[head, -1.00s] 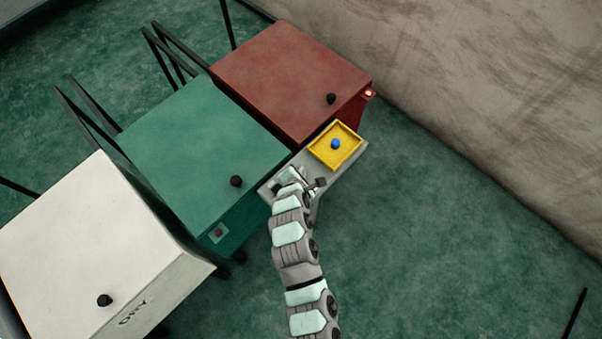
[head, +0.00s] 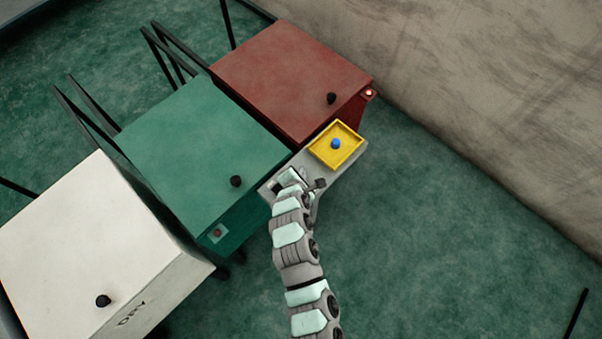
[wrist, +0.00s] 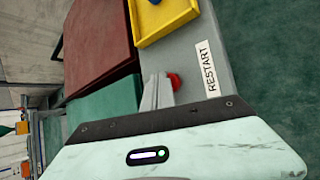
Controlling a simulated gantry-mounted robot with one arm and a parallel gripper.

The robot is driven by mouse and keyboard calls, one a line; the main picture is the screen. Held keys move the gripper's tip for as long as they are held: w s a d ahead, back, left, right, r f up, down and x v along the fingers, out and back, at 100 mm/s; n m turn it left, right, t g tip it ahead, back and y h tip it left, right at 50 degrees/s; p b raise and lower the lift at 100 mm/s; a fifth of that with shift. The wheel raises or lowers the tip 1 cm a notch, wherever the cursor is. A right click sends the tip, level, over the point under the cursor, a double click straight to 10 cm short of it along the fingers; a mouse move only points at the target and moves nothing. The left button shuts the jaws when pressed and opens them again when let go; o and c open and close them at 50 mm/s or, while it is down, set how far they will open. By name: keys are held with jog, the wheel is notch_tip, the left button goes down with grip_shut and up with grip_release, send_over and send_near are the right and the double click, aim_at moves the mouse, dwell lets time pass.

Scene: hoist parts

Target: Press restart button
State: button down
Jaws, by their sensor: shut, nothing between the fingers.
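The restart button is a red round knob (wrist: 174,82) on a grey ledge (wrist: 222,68), seen in the wrist view beside a white RESTART label (wrist: 206,68). My gripper (wrist: 157,92) is shut and empty, its fingers just left of the red button in that view. I cannot tell whether they touch it. In the head view my gripper (head: 283,182) is over the near-left end of the grey ledge (head: 352,160). The button is not clearly visible there, hidden by my gripper.
A yellow tray (head: 321,154) with a blue knob (head: 336,144) sits on the ledge's far end. A red box (head: 280,75), a green box (head: 195,140) and a white box (head: 70,245) stand in a row beside it. Open green floor lies to the right.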

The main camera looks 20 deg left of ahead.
jog(key=shift+f, duration=0.3)
dwell(0.4)
jog(key=shift+r, duration=0.15)
jog(key=shift+r+p, duration=0.5)
jog(key=shift+r, duration=0.3)
jog(key=shift+r+p, duration=1.65)
jog(key=shift+r, duration=0.85)
